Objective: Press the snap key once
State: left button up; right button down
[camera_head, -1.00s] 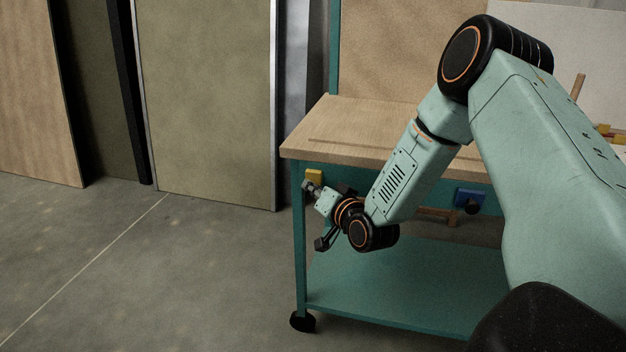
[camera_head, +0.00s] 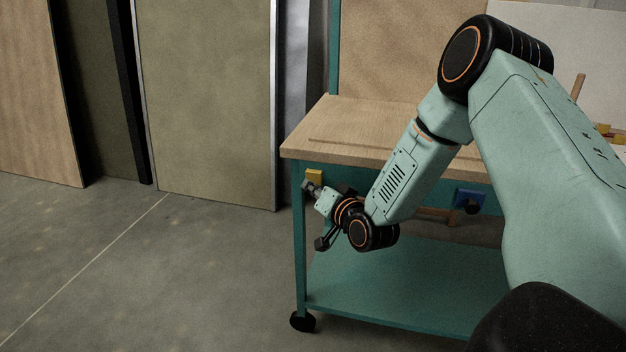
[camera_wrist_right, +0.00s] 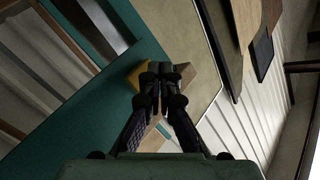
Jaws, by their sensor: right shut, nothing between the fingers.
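A yellow housing (camera_head: 314,176) sits on the teal front frame of the workbench, just under the left end of the wooden top. It is likely the mount of the snap key, but the key itself cannot be made out behind my gripper. My right gripper (camera_head: 309,187) is shut and empty, its tips close in front of the housing. In the right wrist view the closed fingertips (camera_wrist_right: 160,72) overlap the yellow housing (camera_wrist_right: 136,76). Whether they touch it cannot be told. My left gripper is not in view.
The workbench has a wooden top (camera_head: 350,132) and a teal lower shelf (camera_head: 400,292). A blue box with a black knob (camera_head: 468,198) is on its front, to the right. Large panels (camera_head: 205,95) lean at the left. The concrete floor (camera_head: 150,270) is clear.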

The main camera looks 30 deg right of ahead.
jog(key=shift+d, duration=0.1)
jog(key=shift+w+d, duration=0.2)
jog(key=shift+w, duration=0.05)
jog(key=shift+w+d, duration=0.35)
jog(key=shift+d, duration=0.05)
dwell(1.2)
jog(key=shift+s+a, duration=0.65)
jog(key=shift+a, duration=0.1)
jog(key=s+a, duration=0.3)
jog(key=shift+s+a+p, duration=0.15)
jog(key=shift+a+p, duration=0.15)
jog(key=shift+a, duration=0.1)
